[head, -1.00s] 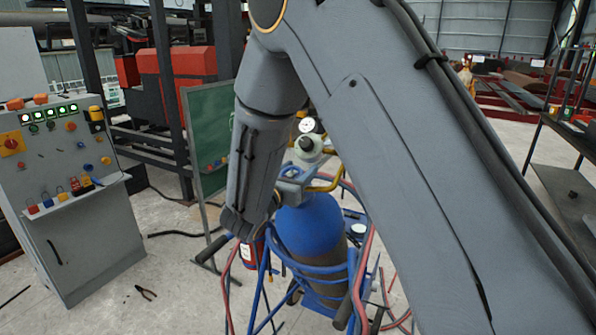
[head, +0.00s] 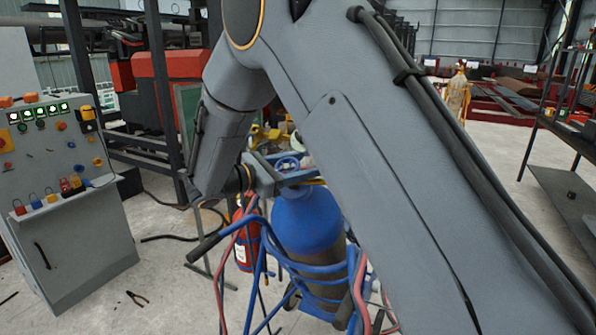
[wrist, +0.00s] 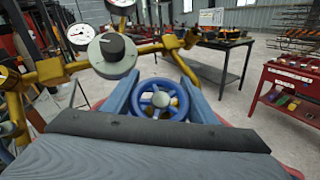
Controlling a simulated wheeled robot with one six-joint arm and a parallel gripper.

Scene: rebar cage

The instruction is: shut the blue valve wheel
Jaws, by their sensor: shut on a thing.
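The blue valve wheel (wrist: 160,100) is a small spoked handwheel with a pale hub, in the middle of the wrist view. My gripper (wrist: 158,98) has one blue-grey finger on each side of the wheel and is shut on its rim. In the head view the wheel (head: 287,165) shows small above the blue gas cylinder (head: 306,222), with my gripper (head: 284,176) around it. My arm hides part of the cylinder top and the fittings behind.
Brass piping and a regulator with a grey knob (wrist: 112,54) and gauges (wrist: 79,34) stand close behind the wheel. Blue cart rails and red hoses surround the cylinder. A control cabinet (head: 75,235) is at left; floor between is partly clear.

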